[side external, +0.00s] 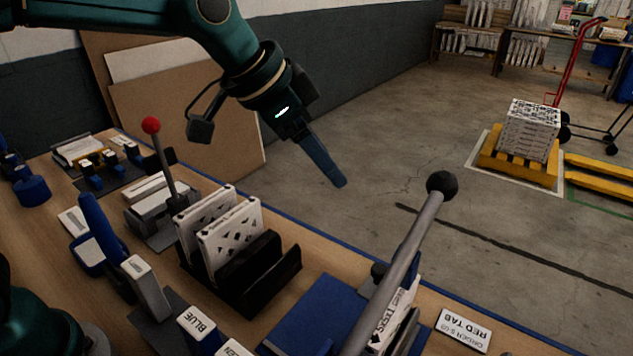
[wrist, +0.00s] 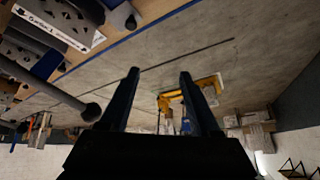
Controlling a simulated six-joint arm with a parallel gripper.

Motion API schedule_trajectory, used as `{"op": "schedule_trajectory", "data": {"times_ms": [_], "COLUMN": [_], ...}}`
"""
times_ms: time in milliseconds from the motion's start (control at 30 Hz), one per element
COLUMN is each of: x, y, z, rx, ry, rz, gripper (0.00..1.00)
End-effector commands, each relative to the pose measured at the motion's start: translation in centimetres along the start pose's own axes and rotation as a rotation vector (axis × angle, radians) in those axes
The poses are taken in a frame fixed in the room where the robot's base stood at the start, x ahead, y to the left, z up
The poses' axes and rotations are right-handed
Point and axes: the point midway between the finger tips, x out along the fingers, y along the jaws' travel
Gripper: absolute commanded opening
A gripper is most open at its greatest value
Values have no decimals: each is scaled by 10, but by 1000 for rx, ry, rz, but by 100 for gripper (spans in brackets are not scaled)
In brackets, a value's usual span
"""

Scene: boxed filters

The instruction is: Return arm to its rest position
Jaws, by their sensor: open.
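My gripper (side external: 335,180) is raised above the bench's far edge, at the end of my green arm in the side external view. Only one finger shows clearly there. In the wrist view both dark fingers (wrist: 158,80) stand apart with nothing between them but the floor and a yellow pallet farther off. The gripper touches nothing.
The wooden bench (side external: 300,225) holds white patterned filters (side external: 230,232) in a black rack (side external: 268,275), a red-knobbed lever (side external: 152,125), a black-knobbed lever (side external: 442,185) and a "RED TAB" card (side external: 463,328). A boxed stack (side external: 530,130) stands on a yellow pallet (side external: 515,170) across open floor.

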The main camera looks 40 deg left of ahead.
Motion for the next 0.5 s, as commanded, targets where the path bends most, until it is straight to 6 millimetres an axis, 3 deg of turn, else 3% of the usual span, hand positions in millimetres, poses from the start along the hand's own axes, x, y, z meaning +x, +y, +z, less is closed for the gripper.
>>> {"op": "schedule_trajectory", "data": {"times_ms": [33,200,400,500], "x": [-20,-65,-99,-106], "y": [-5,-12,-6,1], "z": [7,42,98,131], "rx": [-27,-122,-257,-331], "ry": [15,30,28,16], "rz": [-26,-94,-169,-201], "gripper": [63,63,63,63]}}
